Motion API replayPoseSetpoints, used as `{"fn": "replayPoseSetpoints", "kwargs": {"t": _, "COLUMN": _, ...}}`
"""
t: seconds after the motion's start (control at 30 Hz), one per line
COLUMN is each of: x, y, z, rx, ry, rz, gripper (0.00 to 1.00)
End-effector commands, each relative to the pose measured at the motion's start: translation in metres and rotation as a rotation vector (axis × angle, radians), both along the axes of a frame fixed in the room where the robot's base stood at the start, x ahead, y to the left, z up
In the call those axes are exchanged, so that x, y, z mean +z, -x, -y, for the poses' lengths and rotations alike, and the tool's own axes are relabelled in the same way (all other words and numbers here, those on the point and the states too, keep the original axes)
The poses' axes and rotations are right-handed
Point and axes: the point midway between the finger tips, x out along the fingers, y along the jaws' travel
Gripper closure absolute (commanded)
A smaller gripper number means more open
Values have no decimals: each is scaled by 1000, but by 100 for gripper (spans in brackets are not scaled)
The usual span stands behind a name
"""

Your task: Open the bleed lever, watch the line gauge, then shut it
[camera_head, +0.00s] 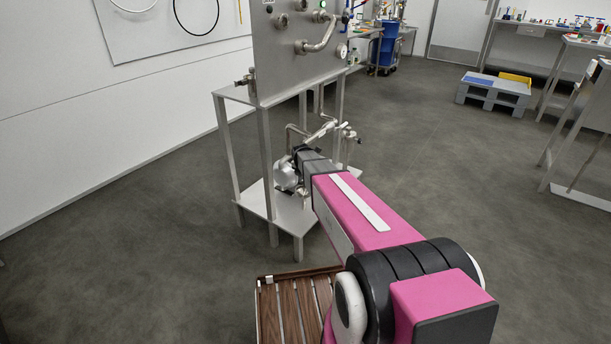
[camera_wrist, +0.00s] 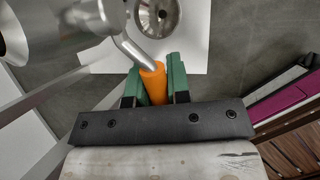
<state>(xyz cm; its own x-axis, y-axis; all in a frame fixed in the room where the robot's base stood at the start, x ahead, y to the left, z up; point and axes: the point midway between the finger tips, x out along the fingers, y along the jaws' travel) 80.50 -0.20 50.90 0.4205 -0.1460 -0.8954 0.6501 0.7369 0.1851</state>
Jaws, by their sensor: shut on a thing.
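In the wrist view, the orange grip of the bleed lever (camera_wrist: 153,84) lies between the green fingertips of my gripper (camera_wrist: 155,82), which is shut on it. The lever's bent metal shaft runs from the grip to the upper left, toward grey metal pipework. In the head view, my arm reaches to the low pipes (camera_head: 322,131) under the panel and hides the lever and fingertips. A small round white-faced gauge (camera_head: 341,51), perhaps the line gauge, is at the panel's lower right. Its reading is too small to tell.
The grey panel (camera_head: 290,60) stands on a metal frame with legs (camera_head: 226,150) and a low shelf (camera_head: 262,203) close around my arm. A blue drum (camera_head: 385,50), a pallet with blue and yellow items (camera_head: 492,95) and workbenches stand farther back. The floor to the right is clear.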

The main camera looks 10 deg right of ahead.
Motion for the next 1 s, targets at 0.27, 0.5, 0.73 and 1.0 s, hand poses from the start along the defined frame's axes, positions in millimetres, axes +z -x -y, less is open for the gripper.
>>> {"fn": "replayPoseSetpoints", "kwargs": {"t": 0.27, "x": 13, "y": 2, "z": -4, "rx": 0, "ry": -142, "rz": -139, "gripper": 100}}
{"fn": "replayPoseSetpoints", "kwargs": {"t": 0.5, "x": 18, "y": 4, "z": -5, "rx": -1, "ry": -215, "rz": -213, "gripper": 100}}
{"fn": "replayPoseSetpoints", "kwargs": {"t": 0.73, "x": 21, "y": 5, "z": -6, "rx": -1, "ry": -242, "rz": -240, "gripper": 100}}
{"fn": "replayPoseSetpoints", "kwargs": {"t": 1.0, "x": 21, "y": 5, "z": -6, "rx": -1, "ry": -246, "rz": -244, "gripper": 100}}
